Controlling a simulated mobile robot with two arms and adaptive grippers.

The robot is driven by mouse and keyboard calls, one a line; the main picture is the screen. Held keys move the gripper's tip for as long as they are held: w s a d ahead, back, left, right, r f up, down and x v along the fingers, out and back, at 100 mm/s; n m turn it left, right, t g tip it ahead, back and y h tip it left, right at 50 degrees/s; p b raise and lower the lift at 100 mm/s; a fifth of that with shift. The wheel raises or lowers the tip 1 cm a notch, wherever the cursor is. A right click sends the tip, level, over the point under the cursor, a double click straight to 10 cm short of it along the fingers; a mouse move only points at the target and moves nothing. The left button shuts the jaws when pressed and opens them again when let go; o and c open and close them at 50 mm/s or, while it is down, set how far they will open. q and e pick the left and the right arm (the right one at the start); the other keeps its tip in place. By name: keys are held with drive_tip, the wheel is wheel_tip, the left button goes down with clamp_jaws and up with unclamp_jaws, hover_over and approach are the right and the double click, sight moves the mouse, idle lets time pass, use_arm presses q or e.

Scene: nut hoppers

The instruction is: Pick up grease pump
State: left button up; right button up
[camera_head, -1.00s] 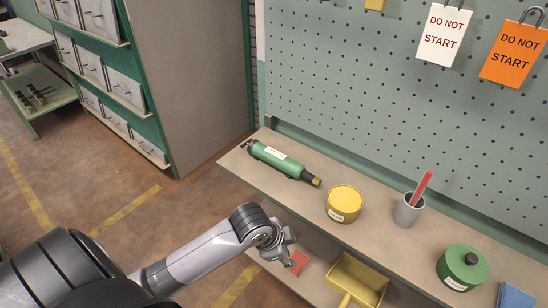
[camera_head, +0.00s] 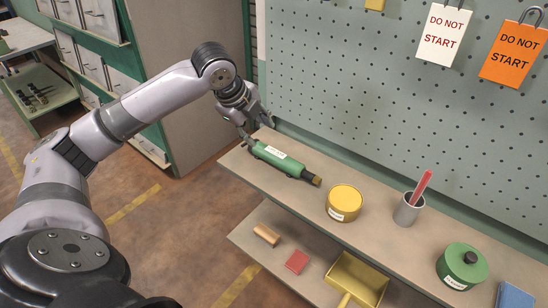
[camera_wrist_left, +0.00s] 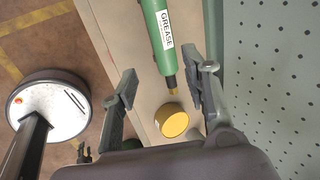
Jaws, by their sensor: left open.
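The grease pump (camera_head: 283,161) is a green cylinder with a white label and a dark, brass-tipped nozzle. It lies on the upper shelf (camera_head: 385,239) near its left end. In the left wrist view the pump (camera_wrist_left: 158,30) shows with the label "GREASE", its nozzle pointing down the picture. My left gripper (camera_head: 257,132) is above the pump's left end, which it partly hides. In the left wrist view the open fingers (camera_wrist_left: 166,88) stand on either side of the pump's line, with nothing held. My right gripper is not in view.
A yellow tin (camera_head: 344,203), a grey cup with a red stick (camera_head: 408,209) and a green lidded pot (camera_head: 462,267) stand along the upper shelf. The pegboard (camera_head: 400,110) rises behind. A yellow scoop (camera_head: 357,279) and a red block (camera_head: 296,262) are on the lower shelf.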

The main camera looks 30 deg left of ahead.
use_arm(q)
drive_tip(key=p, duration=0.2)
approach(274, 155)
drive_tip(key=x, duration=0.5)
drive_tip(key=shift+w+d+f, duration=0.1)
drive_tip(key=shift+d, duration=0.05)
drive_tip(key=p+x, duration=0.2)
drive_tip(key=x, duration=0.2)
drive_tip(key=shift+w+f, duration=0.15)
drive_tip(key=shift+f, duration=0.25)
drive_tip(key=shift+w+f, duration=0.15)
drive_tip(key=shift+f, duration=0.05)
drive_tip(key=shift+c, duration=0.5)
clamp_jaws()
drive_tip(key=shift+r, duration=0.1)
